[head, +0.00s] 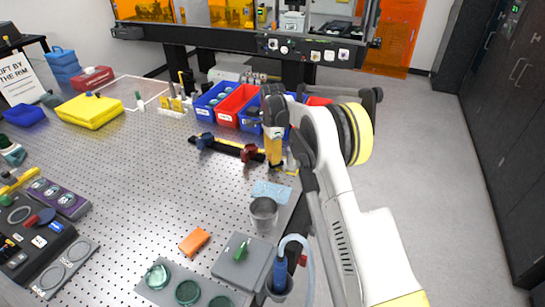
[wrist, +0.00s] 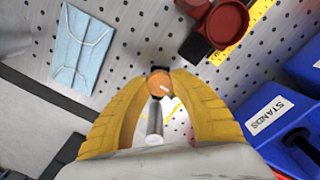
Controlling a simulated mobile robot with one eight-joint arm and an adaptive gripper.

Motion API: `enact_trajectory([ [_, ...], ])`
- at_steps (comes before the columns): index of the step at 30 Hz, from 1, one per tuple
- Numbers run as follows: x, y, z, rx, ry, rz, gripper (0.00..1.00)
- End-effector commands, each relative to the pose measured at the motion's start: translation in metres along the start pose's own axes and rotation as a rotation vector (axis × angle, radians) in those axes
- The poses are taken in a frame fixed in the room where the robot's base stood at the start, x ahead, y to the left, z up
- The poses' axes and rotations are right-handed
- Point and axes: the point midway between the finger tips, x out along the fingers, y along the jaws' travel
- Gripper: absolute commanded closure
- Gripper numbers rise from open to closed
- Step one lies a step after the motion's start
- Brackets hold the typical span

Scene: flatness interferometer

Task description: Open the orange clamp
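A round orange piece, apparently the orange clamp's knob (wrist: 159,84), shows between my fingertips in the wrist view. A dark bit sits at its far side and a silver rod lies below it. My gripper (wrist: 160,80) has its two yellow fingers drawn in, one on each side of the orange piece, seemingly touching it. In the head view my gripper (head: 275,162) points down over the right edge of the perforated table (head: 150,190). There the fingers hide the clamp, and its lower part cannot be made out.
A dark rail with a dark red knob (head: 250,153) stands just left of my gripper. Blue and red bins (head: 238,107) are behind it. A light blue mask (head: 271,192), a metal cup (head: 263,213) and an orange block (head: 194,241) lie nearer. The table's middle is clear.

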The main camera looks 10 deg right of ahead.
Motion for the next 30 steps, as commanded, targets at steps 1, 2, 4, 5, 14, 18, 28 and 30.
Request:
enact_trajectory([
  [1,-0.0001,0.0000,0.0000,0.000,0.000,0.000,1.00],
  [2,-0.0001,0.0000,0.0000,-0.001,0.000,0.000,1.00],
  [4,-0.0002,0.0000,0.0000,-0.006,0.000,0.000,1.00],
  [5,-0.0001,0.0000,0.0000,-0.010,0.000,0.000,1.00],
  [14,0.0000,-0.0001,0.0000,-0.131,0.000,0.000,1.00],
  [18,0.0001,-0.0001,0.0000,-0.243,0.000,0.000,1.00],
  [28,0.0000,-0.0001,0.0000,-0.555,0.000,0.000,1.00],
  [30,-0.0001,-0.0001,0.0000,-0.621,0.000,0.000,1.00],
])
